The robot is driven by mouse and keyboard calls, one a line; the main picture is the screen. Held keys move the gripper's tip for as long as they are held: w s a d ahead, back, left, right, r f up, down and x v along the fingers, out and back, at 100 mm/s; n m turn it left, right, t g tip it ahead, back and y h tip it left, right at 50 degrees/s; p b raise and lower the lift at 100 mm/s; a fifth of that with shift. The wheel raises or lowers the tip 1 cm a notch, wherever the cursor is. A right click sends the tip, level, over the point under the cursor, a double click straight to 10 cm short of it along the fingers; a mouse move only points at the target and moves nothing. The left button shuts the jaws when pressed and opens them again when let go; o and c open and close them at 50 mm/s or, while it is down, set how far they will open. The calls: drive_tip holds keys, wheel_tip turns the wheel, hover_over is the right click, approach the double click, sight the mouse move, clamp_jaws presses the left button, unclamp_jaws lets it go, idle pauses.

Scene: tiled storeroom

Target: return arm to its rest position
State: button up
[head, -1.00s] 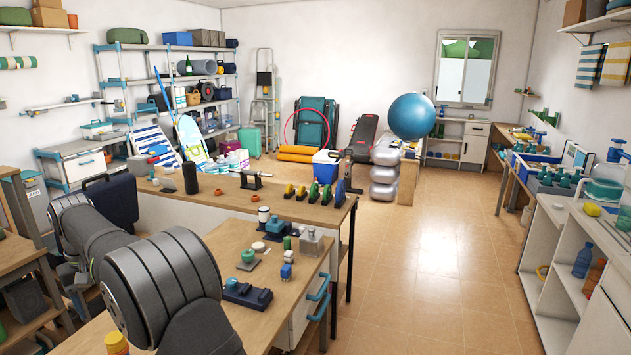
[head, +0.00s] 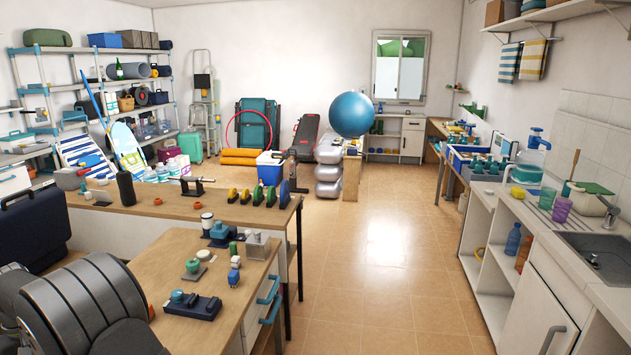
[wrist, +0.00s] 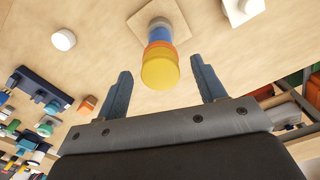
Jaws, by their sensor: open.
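My gripper (wrist: 163,88) shows in the wrist view with its two blue-grey fingers spread wide apart. It is open, with nothing clamped between the fingers. A stacked piece with a yellow top (wrist: 160,70) and orange and blue bands stands on a square wooden base beyond the fingers; it appears between them in the picture, and I cannot tell how far below the tips it is. In the head view my dark grey arm (head: 85,300) fills the lower left corner. The gripper itself does not show there.
The wooden workbench (head: 165,262) holds small items, among them a dark blue block (head: 192,305). In the wrist view a white round piece (wrist: 64,40) lies at upper left. A counter with a sink (head: 595,262) runs along the right. The tiled floor (head: 385,250) between is clear.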

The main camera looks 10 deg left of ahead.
wheel_tip(320, 180, up, 17)
wheel_tip(320, 180, down, 18)
drive_tip(key=shift+r, duration=0.2)
wheel_tip(320, 180, up, 9)
drive_tip(key=shift+r, duration=0.1)
idle(0.5)
idle(0.5)
